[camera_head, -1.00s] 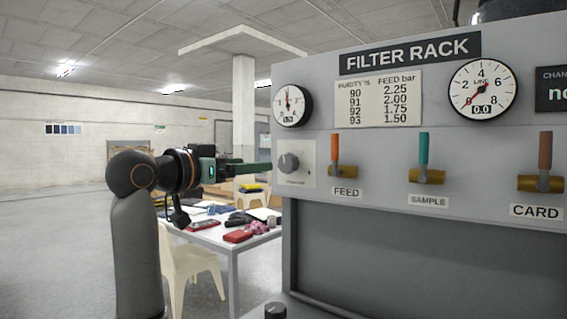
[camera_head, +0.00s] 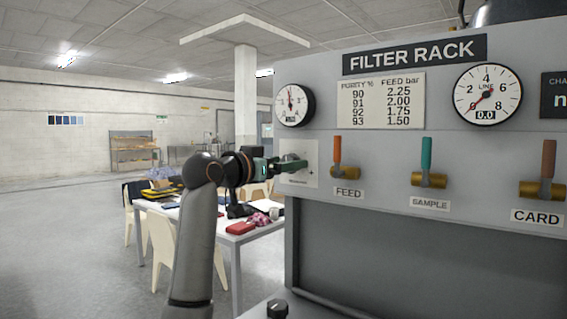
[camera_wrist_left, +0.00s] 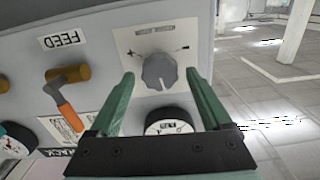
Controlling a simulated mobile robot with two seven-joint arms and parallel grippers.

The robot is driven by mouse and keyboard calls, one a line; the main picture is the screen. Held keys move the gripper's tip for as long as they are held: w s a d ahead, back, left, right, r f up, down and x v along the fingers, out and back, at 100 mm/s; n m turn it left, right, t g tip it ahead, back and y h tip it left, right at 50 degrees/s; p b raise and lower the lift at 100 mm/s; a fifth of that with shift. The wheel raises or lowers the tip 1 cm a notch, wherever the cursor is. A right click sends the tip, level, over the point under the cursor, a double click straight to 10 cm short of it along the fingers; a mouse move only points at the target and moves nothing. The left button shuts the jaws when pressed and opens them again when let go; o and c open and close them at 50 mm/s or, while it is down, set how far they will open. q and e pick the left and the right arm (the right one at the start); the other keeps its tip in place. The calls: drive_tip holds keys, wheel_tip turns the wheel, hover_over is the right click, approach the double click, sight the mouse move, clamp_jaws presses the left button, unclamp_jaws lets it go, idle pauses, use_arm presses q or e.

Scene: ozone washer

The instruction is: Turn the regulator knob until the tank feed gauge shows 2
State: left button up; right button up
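The grey regulator knob (camera_wrist_left: 160,72) sits on a pale plate on the filter rack's panel. My left gripper (camera_wrist_left: 160,74) is open, with one green finger on each side of the knob in the left wrist view; a gap shows on both sides. In the head view my left gripper (camera_head: 298,163) is at the plate (camera_head: 312,177) and hides the knob. The left gauge (camera_head: 293,104), above the plate, has its needle pointing nearly straight up; its small readout is too blurred to read. This gauge also shows upside down in the wrist view (camera_wrist_left: 168,127). My right gripper is out of view.
The FEED valve (camera_head: 343,172), SAMPLE valve (camera_head: 429,180) and CARD valve (camera_head: 541,188) stick out to the right. The LINE gauge (camera_head: 487,95) reads 0.0. A cluttered white table (camera_head: 225,237) and chairs stand behind my left arm.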

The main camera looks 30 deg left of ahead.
use_arm(q)
clamp_jaws()
drive_tip(key=shift+m+p, duration=0.6)
drive_tip(key=shift+m, duration=0.4)
drive_tip(key=shift+o, duration=0.4)
unclamp_jaws()
drive_tip(key=shift+s, duration=0.1)
